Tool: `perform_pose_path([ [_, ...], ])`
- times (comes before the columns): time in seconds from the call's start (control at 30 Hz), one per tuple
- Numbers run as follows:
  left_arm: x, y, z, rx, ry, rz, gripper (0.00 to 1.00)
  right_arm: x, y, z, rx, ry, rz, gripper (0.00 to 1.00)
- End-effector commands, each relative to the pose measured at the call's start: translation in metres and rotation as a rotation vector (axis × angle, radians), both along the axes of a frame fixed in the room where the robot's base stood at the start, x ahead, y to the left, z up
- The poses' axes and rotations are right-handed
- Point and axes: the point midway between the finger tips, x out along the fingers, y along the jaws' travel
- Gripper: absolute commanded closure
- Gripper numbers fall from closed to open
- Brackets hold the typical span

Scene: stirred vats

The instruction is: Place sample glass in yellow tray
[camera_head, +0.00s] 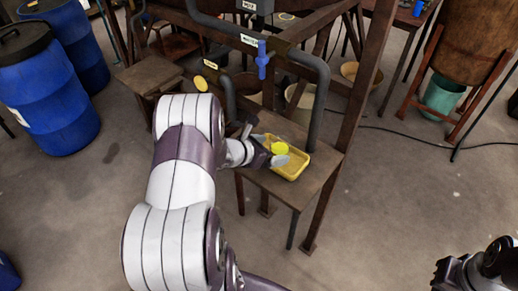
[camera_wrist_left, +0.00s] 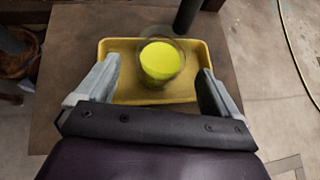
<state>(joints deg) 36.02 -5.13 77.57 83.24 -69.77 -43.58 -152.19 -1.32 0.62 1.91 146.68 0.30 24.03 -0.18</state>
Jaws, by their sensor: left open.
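The sample glass (camera_wrist_left: 160,62) is a clear round glass with bright yellow-green contents. It stands in the yellow tray (camera_wrist_left: 118,45), near its middle, in the left wrist view.
The tray sits on a small brown table (camera_head: 315,185) under a frame with grey pipes and a blue valve (camera_head: 262,60). A dark pipe stands just behind the tray. Blue barrels (camera_head: 45,95) stand at left, and a large vat (camera_head: 475,40) at right.

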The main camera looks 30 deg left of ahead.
Motion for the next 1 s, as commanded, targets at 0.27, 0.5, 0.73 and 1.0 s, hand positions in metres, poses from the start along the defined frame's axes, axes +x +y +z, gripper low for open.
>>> perform_pose_path([
  [0.27,-0.049,0.015,0.035,0.002,-0.002,0.002,0.05,0.0,0.0,0.002,0.0,0.0,0.0,1.0],
  [0.5,-0.043,0.017,0.054,-0.217,0.107,0.289,0.05,0.0,0.0,0.002,0.0,0.0,0.0,1.0],
  [0.73,-0.06,-0.031,0.072,-1.16,0.365,1.553,0.05,0.0,0.0,0.002,0.0,0.0,0.0,1.0],
  [1.0,-0.152,-0.122,0.073,1.61,-0.286,-2.585,0.05,0.0,0.0,0.002,0.0,0.0,0.0,1.0],
])
